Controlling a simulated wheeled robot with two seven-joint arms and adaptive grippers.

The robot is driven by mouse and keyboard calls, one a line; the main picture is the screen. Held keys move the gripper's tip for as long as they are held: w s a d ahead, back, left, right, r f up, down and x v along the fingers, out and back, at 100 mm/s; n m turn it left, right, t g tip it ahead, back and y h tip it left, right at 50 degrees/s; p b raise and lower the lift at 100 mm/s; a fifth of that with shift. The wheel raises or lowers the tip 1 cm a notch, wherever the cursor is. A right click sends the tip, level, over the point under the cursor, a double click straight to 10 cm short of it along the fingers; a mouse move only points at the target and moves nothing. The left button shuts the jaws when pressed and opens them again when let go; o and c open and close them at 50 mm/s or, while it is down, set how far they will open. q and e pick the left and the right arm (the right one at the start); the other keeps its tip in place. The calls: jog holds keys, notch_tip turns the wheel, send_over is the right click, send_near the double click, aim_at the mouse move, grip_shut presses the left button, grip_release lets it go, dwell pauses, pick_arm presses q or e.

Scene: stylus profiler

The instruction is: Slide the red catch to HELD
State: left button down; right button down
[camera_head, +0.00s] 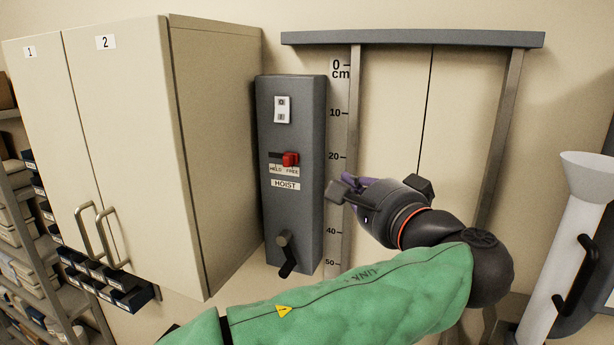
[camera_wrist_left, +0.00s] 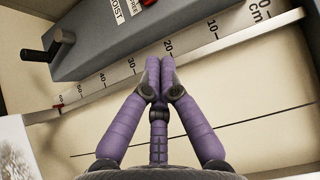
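The red catch (camera_head: 290,159) sits at the right end of its slot, above the FREE label, on the grey hoist panel (camera_head: 291,215). The HELD label (camera_head: 275,168) is to the left, under the empty part of the slot. In the left wrist view a bit of the red catch (camera_wrist_left: 149,2) shows at the top edge. My left gripper (camera_head: 340,188) is right of the panel and lower than the catch, apart from it, in front of the scale. Its purple fingers (camera_wrist_left: 160,65) are together at the tips, with nothing seen between them. My right gripper is not in view.
A white two-door cabinet (camera_head: 140,150) stands close to the panel's left. A black crank handle (camera_head: 286,255) juts from the panel's lower part. A white switch (camera_head: 282,110) is above the catch. A centimetre scale (camera_head: 338,130) and a framed door (camera_head: 395,120) are to the right.

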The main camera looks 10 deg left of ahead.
pick_arm(q)
jog(key=p, duration=0.3)
send_near(296, 159)
jog(key=w, duration=0.4)
jog(key=shift+w+d+r, duration=0.15)
jog(key=shift+w, duration=0.15)
jog(key=a+p, duration=0.1)
jog(key=a, duration=0.2)
jog(key=shift+w, duration=0.15)
jog(key=shift+a, duration=0.35)
jog(key=shift+w, duration=0.1)
jog(key=shift+d, duration=0.1)
